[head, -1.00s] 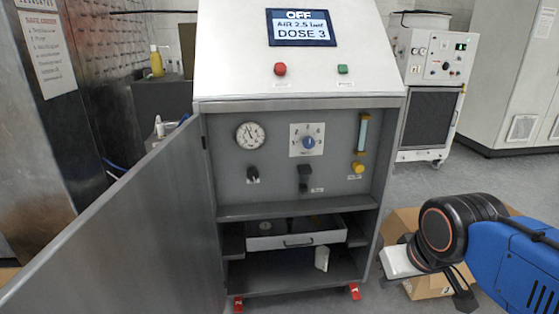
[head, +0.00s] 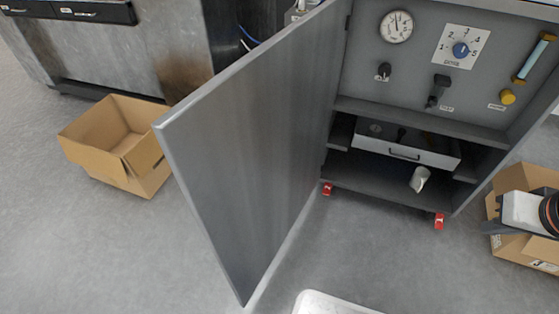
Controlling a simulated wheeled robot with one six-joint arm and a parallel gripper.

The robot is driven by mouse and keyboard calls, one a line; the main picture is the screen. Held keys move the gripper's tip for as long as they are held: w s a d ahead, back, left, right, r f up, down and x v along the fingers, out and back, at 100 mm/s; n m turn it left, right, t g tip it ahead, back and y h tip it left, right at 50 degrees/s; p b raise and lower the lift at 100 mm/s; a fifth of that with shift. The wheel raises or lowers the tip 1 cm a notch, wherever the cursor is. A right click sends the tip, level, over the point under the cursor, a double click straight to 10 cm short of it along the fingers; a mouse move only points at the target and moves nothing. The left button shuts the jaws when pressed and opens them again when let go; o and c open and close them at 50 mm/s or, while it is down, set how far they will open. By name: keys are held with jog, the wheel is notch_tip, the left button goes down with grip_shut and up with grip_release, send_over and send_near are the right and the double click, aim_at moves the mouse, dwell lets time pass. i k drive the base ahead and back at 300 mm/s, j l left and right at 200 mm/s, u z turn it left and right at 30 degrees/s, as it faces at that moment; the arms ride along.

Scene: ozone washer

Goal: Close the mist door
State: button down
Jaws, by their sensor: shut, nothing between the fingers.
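The grey metal door (head: 245,150) of the washer cabinet stands wide open, hinged at the cabinet's left side and swung out towards me. I take it for the mist door; no label shows on it. The cabinet's open front shows its inner panel (head: 418,62) and lower shelves. My gripper (head: 492,228) is at the right edge of the head view, partly cut off. It is shut and empty, well to the right of the door and apart from it.
Inside the cabinet are a gauge (head: 397,27), a blue dial (head: 460,50), a black lever (head: 438,91) and a drawer (head: 405,150). An open cardboard box (head: 115,145) stands left of the door, and another box (head: 535,255) is behind my gripper. Floor before the cabinet is mostly clear.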

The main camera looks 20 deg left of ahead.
aim_at(245, 150)
jog(key=k+j+z, duration=0.15)
jog(key=k+j, duration=0.45)
jog(key=j, duration=0.25)
jog(key=k+j+z, duration=0.2)
jog(key=k+j, duration=0.5)
jog(key=j, duration=0.5)
jog(key=k+j+z, duration=0.1)
jog(key=j, duration=0.4)
jog(key=k+j, duration=0.15)
jog(key=j, duration=0.3)
